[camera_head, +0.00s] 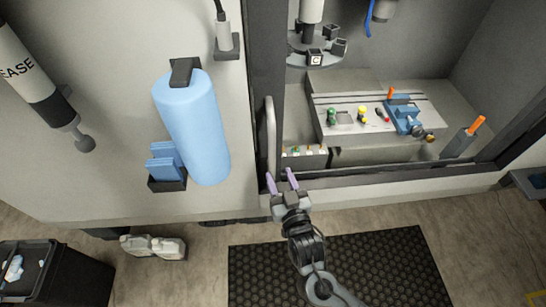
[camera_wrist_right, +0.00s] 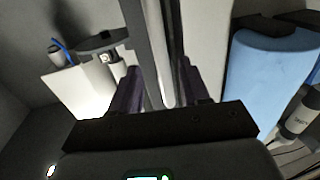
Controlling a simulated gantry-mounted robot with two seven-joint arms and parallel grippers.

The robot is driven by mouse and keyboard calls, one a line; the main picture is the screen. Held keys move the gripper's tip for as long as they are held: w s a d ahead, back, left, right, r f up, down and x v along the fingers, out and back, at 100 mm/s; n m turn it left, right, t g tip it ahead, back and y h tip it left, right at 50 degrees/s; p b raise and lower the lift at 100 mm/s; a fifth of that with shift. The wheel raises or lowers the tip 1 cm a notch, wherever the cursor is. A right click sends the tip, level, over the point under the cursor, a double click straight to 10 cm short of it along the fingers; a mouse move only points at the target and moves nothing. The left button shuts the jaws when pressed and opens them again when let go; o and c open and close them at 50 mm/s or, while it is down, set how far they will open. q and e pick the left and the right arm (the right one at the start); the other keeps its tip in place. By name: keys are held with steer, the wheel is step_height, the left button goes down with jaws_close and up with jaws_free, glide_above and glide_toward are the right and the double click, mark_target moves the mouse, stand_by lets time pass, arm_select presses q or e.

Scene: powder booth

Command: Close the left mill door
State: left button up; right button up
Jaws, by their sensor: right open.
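The left mill door shows as a dark-framed edge (camera_head: 262,60) at the left side of the mill opening, which stands open. A long pale grey upright handle (camera_head: 270,135) is on this edge. My right gripper (camera_head: 281,178), with purple fingers, is open at the handle's lower end. In the right wrist view, the handle (camera_wrist_right: 162,50) runs between the two spread fingers of the gripper (camera_wrist_right: 160,85). I cannot tell whether either finger touches it. My left gripper is not in view.
Inside the mill, a table (camera_head: 350,130) carries small tools and a blue vise (camera_head: 402,115). A tool carousel (camera_head: 318,58) hangs above. A blue roll (camera_head: 193,125) is mounted on the panel left of the door. A black mat (camera_head: 380,265) lies on the floor, and a black bin (camera_head: 75,275) stands lower left.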

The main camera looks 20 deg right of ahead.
mark_target(273, 160)
steer(key=w, duration=0.5)
steer(key=w+p, duration=0.1)
steer(key=w, duration=0.2)
steer(key=shift+d, duration=0.35)
jaws_close()
